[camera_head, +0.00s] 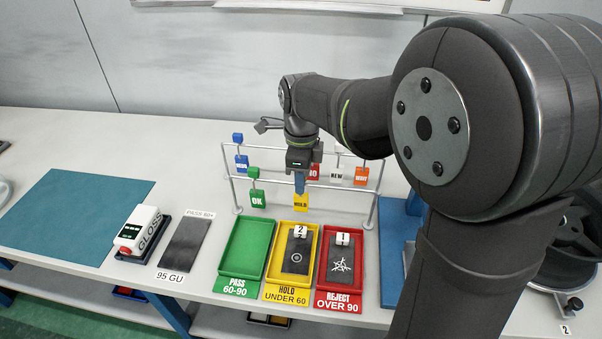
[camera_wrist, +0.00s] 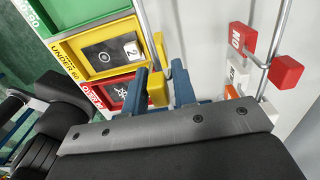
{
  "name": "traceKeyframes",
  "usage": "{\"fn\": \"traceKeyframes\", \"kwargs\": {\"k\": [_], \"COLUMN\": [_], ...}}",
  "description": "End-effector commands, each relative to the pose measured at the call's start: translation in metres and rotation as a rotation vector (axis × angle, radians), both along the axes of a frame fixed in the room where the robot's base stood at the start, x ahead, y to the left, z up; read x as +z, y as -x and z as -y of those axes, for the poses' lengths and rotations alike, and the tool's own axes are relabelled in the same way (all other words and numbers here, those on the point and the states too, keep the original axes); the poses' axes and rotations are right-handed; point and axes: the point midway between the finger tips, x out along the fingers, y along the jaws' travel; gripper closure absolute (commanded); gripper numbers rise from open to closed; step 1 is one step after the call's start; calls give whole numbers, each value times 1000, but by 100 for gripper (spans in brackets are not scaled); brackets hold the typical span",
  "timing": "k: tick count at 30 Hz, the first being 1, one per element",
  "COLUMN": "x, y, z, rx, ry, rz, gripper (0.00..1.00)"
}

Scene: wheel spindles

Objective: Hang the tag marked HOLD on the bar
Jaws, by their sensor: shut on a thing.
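The yellow HOLD tag (camera_head: 301,203) is upright at the front rail of the wire rack, to the right of the green OK tag (camera_head: 257,199). My gripper (camera_head: 299,184) is above it, fingers pointing down, shut on its upper part. In the wrist view the yellow tag (camera_wrist: 157,89) shows between the blue fingers (camera_wrist: 158,92), close to the grey bar (camera_wrist: 146,32). The front bar (camera_head: 276,183) is thin and level between two posts. I cannot tell whether the tag's hook rests on the bar.
Blue, red, white and orange tags (camera_head: 361,176) hang on the rear rail, close behind my gripper. Green, yellow and red trays (camera_head: 246,250) stand in front of the rack. A gloss meter (camera_head: 139,232) and a teal mat (camera_head: 75,208) lie left.

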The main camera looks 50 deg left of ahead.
Motion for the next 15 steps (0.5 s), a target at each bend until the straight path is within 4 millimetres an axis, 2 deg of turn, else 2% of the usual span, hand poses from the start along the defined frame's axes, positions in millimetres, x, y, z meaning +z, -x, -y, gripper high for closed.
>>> {"fn": "traceKeyframes", "kwargs": {"k": [9,10,13,15], "x": [-1,-1,-1,-1], "y": [0,0,0,0], "z": [0,0,0,0], "rx": [0,0,0,0], "ry": [0,0,0,0], "rz": [0,0,0,0], "gripper": [98,73,53,50]}}
